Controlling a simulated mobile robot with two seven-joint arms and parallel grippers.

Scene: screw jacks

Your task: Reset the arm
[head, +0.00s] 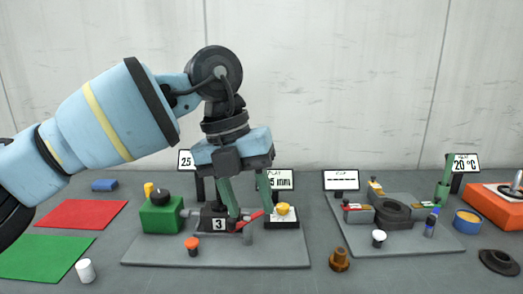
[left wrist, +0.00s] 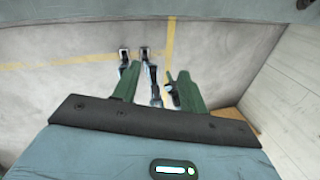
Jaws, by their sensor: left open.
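My left gripper (head: 251,213) reaches in from the left and points down over the grey base plate (head: 150,250). Its two green fingers are apart, one on each side of a gap, close to a red bar (head: 252,219) and a dark block marked 3 (head: 213,219). I cannot tell whether the fingers touch them. In the left wrist view the open fingers (left wrist: 152,78) show against a pale surface with yellow lines, with thin dark and light parts between them. My right gripper is not in view.
A green block with a black knob (head: 160,216) stands left of the block. A second grey plate (head: 400,243) with a black ring (head: 392,213) lies to the right. Red (head: 80,214) and green (head: 45,257) mats lie left. A brown piece (head: 339,260) stands in front.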

